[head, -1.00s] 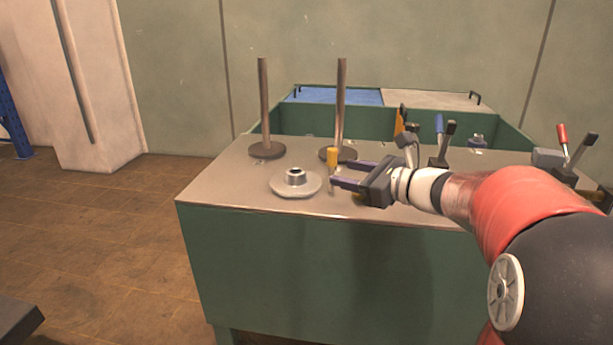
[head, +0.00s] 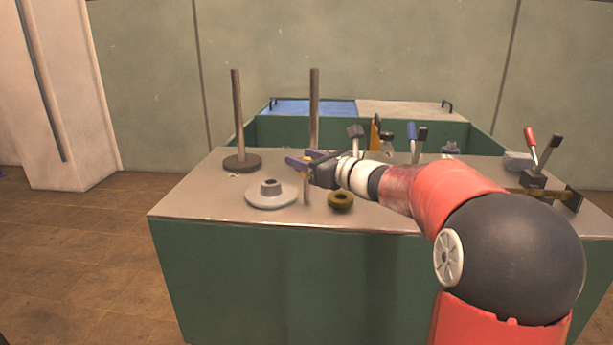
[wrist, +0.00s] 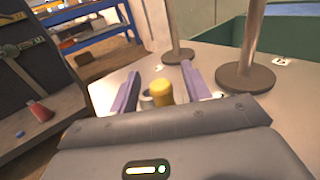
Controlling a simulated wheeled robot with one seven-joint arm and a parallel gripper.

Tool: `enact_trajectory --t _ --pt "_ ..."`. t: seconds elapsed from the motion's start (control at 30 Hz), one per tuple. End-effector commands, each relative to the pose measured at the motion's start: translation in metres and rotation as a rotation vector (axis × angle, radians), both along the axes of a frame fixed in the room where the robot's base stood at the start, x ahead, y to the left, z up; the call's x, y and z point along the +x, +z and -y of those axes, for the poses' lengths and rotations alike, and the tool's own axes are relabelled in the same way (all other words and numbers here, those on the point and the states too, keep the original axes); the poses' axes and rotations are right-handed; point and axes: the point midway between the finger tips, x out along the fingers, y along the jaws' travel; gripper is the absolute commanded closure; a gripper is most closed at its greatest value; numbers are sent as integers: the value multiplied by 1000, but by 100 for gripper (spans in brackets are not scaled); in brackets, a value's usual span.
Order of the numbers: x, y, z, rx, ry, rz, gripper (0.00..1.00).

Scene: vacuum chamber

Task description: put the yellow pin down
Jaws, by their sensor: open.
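The yellow pin has a yellow head and a thin metal shaft. In the head view its shaft (head: 307,192) stands upright on the grey tabletop (head: 225,208), and my gripper partly covers its head. My gripper (head: 293,161) is open, with its purple fingers pointing left at the height of the head. In the wrist view the yellow head of the pin (wrist: 162,91) shows between the two spread fingers of my gripper (wrist: 160,85). I cannot tell whether either finger touches it.
A grey flanged disc (head: 271,199) lies left of the pin, and a brass ring (head: 341,201) lies right of it. Two upright posts on round bases stand behind, one at left (head: 238,120), one nearer my gripper (head: 314,105). Lever clamps (head: 535,165) stand at right.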

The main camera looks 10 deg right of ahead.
Motion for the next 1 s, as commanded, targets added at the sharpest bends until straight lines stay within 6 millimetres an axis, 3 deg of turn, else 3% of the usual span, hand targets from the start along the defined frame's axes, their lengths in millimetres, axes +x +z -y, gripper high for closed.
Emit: enact_trajectory --t 0.1,0.47,0.77,1.0 --pt "0 0 0 0 0 0 52" --pt "0 0 1 -1 0 -1 100" --pt "0 2 1 -1 0 1 100" --pt "0 25 1 0 0 3 100"
